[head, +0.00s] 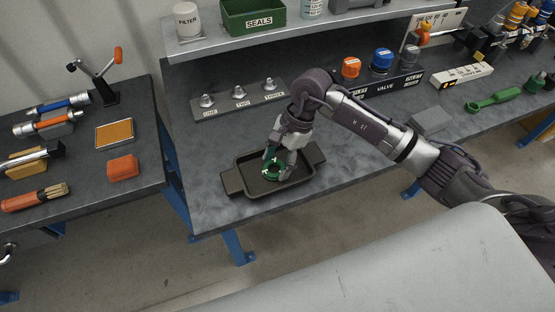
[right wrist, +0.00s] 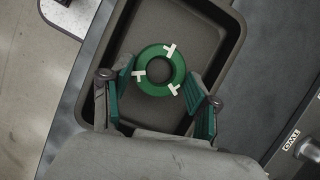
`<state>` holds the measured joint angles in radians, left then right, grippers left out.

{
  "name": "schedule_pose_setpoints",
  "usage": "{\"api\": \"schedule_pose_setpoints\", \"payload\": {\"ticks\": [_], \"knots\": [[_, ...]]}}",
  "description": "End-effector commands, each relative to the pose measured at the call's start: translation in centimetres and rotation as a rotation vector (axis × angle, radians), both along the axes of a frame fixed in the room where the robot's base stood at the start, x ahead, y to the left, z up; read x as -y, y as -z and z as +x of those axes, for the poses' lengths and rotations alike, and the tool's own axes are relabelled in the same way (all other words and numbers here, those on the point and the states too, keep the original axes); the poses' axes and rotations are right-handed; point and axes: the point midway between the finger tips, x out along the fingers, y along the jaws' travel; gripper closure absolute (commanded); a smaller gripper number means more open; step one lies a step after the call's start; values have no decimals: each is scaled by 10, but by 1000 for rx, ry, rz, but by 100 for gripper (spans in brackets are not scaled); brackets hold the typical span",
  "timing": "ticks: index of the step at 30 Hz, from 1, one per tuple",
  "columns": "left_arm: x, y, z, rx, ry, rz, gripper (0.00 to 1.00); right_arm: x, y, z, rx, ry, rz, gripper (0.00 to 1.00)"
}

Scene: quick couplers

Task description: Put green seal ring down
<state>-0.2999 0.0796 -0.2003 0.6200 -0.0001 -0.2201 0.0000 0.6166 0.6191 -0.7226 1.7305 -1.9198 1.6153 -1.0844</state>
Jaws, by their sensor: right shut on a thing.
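The green seal ring (head: 271,179) is a round ring with white marks, over the dark tray (head: 232,182) at the front of the bench. My right gripper (head: 277,167) points down over the tray and is shut on the ring. In the right wrist view the ring (right wrist: 155,88) lies between the two green-padded fingers, inside the outline of the tray (right wrist: 237,35). I cannot tell whether the ring touches the tray floor. The tray is otherwise empty. My left gripper is not in view.
A plate with several labelled fittings (head: 240,99) lies behind the tray. The shelf above carries a green SEALS bin (head: 252,17) and a FILTER canister (head: 187,22). Orange and blue valve caps (head: 381,60) stand at the back right. A left bench holds tools and an orange box (head: 123,168).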

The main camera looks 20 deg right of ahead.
Motion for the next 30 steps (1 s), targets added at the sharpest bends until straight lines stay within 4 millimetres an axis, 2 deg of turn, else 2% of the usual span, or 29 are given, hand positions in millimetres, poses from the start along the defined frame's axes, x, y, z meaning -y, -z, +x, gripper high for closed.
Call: {"api": "schedule_pose_setpoints", "payload": {"ticks": [2, 3, 5, 14, 17, 18, 23, 30], "knots": [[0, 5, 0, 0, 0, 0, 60, 0, 4, 0, 0, 0, -1, 82], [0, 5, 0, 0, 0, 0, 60, 0, 3, 0, 1, 0, -1, 38], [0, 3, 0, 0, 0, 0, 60, 0, 2, 0, 0, 0, 0, 29], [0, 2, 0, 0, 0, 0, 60, 0, 2, 0, 0, 0, 0, 29], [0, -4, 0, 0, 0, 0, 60, 0, -3, 0, 0, 0, 1, 29], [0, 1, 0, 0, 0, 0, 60, 2, -5, 1, 2, 1, 0, 29], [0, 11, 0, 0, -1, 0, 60, 14, -30, 5, 6, 1, -1, 29], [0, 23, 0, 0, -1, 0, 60, 33, -79, 10, 5, 2, -1, 29]]}}
